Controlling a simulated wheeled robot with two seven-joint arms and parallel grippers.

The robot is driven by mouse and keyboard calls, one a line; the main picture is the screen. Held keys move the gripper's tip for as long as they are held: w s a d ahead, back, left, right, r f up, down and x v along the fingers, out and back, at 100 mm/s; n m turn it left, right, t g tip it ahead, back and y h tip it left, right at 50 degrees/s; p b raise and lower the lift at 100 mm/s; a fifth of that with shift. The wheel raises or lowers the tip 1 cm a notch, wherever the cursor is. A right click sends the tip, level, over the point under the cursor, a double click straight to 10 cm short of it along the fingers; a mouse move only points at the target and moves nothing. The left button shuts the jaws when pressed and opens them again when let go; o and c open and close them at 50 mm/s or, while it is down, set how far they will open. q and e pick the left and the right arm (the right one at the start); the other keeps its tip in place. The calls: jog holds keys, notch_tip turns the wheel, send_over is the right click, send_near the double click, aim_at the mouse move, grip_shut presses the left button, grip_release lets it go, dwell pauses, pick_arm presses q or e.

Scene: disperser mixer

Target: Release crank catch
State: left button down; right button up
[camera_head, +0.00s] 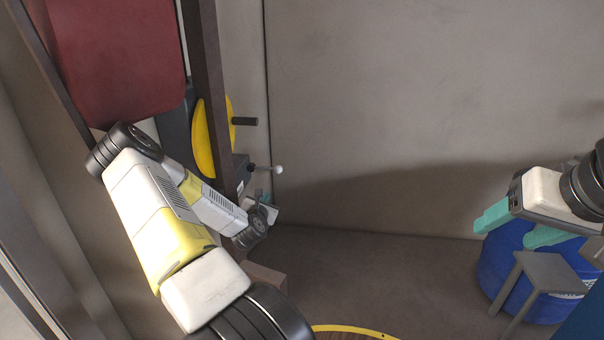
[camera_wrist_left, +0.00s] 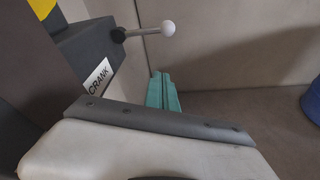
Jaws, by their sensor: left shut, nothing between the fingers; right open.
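The crank catch is a short lever with a white ball knob (camera_head: 279,170), sticking out to the right from a dark grey housing on the post. In the left wrist view the knob (camera_wrist_left: 168,28) is close, and the housing carries a label (camera_wrist_left: 99,77) reading CRANK. My left gripper (camera_head: 263,195) is just below the knob in the head view, largely hidden by its own wrist. Its teal fingers (camera_wrist_left: 163,92) are together and empty, apart from the lever. My right gripper (camera_head: 504,235) is open and empty at the far right.
A yellow wheel (camera_head: 203,138) with a dark handle (camera_head: 244,121) is above the catch, beside a brown post (camera_head: 208,70). A red panel (camera_head: 118,55) is at upper left. A blue drum (camera_head: 485,270) and a grey stool (camera_head: 545,270) stand below my right gripper.

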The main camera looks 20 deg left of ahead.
aim_at(266, 168)
pick_arm(q)
jog(key=w+a+r, duration=0.1)
jog(key=w+a, duration=0.1)
jog(key=w, duration=0.9)
jog(key=shift+w, duration=0.15)
jog(key=shift+a+r, duration=0.1)
jog(key=shift+r, duration=0.1)
